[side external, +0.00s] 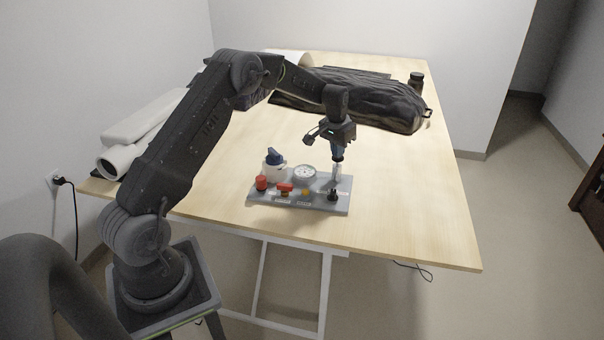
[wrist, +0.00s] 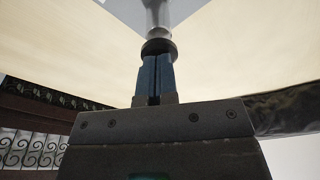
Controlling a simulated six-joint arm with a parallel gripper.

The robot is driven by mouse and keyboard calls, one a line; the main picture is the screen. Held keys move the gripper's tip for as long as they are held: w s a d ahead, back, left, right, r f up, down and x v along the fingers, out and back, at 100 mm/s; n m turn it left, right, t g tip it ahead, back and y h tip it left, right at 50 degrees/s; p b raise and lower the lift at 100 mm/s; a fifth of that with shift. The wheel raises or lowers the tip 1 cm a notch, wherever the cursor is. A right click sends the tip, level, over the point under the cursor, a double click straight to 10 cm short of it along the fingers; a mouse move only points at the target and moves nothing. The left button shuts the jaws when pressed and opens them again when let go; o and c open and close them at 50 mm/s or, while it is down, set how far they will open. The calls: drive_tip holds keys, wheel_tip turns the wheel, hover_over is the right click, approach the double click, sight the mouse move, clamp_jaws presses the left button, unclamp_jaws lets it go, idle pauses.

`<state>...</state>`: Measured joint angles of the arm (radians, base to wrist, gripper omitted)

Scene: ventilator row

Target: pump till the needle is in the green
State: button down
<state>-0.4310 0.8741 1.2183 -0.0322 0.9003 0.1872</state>
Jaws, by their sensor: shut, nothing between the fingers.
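A grey panel (side external: 262,196) lies on the wooden table with the pump parts on it. A round white gauge (side external: 305,174) stands on the panel; its needle and any green zone are too small to read. Right of it is a clear upright cylinder (side external: 337,172), with a small black part (side external: 332,195) in front. My gripper (side external: 337,156) points down at the top of the cylinder. In the wrist view its blue fingers (wrist: 155,76) are shut together against or just by a dark round cap (wrist: 158,47) above the clear tube (wrist: 158,14). I cannot tell if they touch.
On the panel's left are a white and blue part (side external: 274,165), a red knob (side external: 261,183) and a red lever (side external: 285,187). A black bag (side external: 370,98) and a dark jar (side external: 416,81) lie farther back. The table's right side is clear.

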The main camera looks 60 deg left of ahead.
drive_tip(key=shift+f, duration=0.75)
drive_tip(key=shift+r, duration=1.4)
drive_tip(key=shift+f, duration=0.15)
drive_tip(key=shift+r, duration=2.15)
